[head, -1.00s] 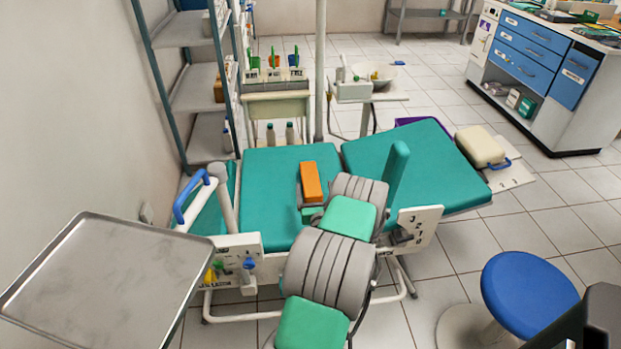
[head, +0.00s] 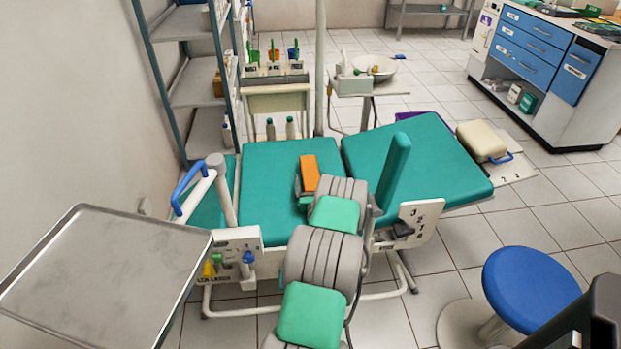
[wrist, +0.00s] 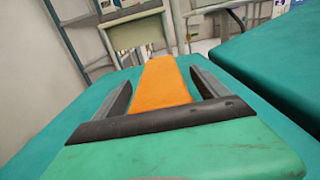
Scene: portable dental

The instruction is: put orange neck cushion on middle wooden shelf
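The orange neck cushion (head: 310,172) lies on the green seat of the dental chair (head: 268,160), near the middle of the head view. It also shows in the wrist view (wrist: 160,82), running away from my gripper. My gripper (wrist: 160,76) is open, with one dark finger on each side of the cushion. Green seat shows in a gap between the cushion and the right finger. In the head view my arm largely hides the gripper. A grey-framed shelf rack (head: 199,80) stands at the left behind the chair; its shelves look grey, and no clearly wooden shelf shows.
A metal tray (head: 100,280) juts out at the front left. A raised green armrest (head: 393,170) stands right of my arm. A blue stool (head: 530,290) is at the front right. A wheeled instrument cart (head: 277,100) and a pole stand behind the chair.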

